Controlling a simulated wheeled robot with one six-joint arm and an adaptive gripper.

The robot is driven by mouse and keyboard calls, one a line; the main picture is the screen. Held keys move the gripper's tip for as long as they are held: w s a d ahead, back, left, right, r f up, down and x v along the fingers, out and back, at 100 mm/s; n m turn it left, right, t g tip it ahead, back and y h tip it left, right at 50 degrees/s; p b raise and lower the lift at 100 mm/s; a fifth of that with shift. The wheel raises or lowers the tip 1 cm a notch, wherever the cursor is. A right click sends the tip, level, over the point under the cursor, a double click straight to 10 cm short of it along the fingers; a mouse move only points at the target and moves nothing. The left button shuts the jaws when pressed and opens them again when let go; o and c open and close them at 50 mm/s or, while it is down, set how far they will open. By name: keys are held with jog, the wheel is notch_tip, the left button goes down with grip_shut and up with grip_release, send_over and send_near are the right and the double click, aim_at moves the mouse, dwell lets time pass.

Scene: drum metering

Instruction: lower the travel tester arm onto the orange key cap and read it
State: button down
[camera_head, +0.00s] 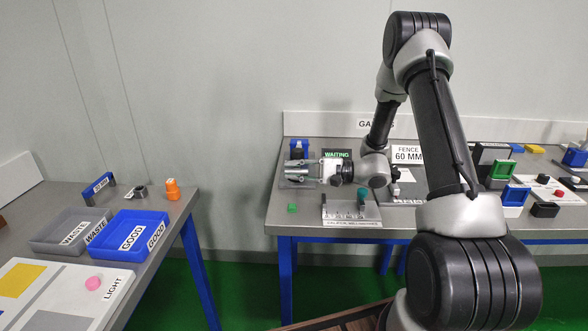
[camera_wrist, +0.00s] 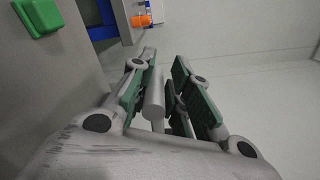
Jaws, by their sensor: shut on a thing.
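My gripper (camera_head: 300,171) reaches left over the gauge bench, in front of a WAITING display (camera_head: 337,154). In the wrist view its fingers (camera_wrist: 158,92) are closed about a pale grey round bar (camera_wrist: 153,105). This may be the travel tester arm's handle; its far link is hidden. I cannot make out an orange key cap under the tester. An orange object (camera_head: 172,189) stands on the left table; an orange item (camera_wrist: 141,21) also shows in the wrist view, and I cannot tell whether it is the same one.
A green block (camera_head: 292,208) lies near the bench's front edge. A labelled stand (camera_head: 350,222) is right of it. A floor gap separates the tables.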

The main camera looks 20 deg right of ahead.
jog(key=shift+s+a+f, duration=0.1)
jog(key=shift+s, duration=0.15)
jog(key=c, duration=1.4)
grip_release()
jog(key=shift+c, duration=0.2)
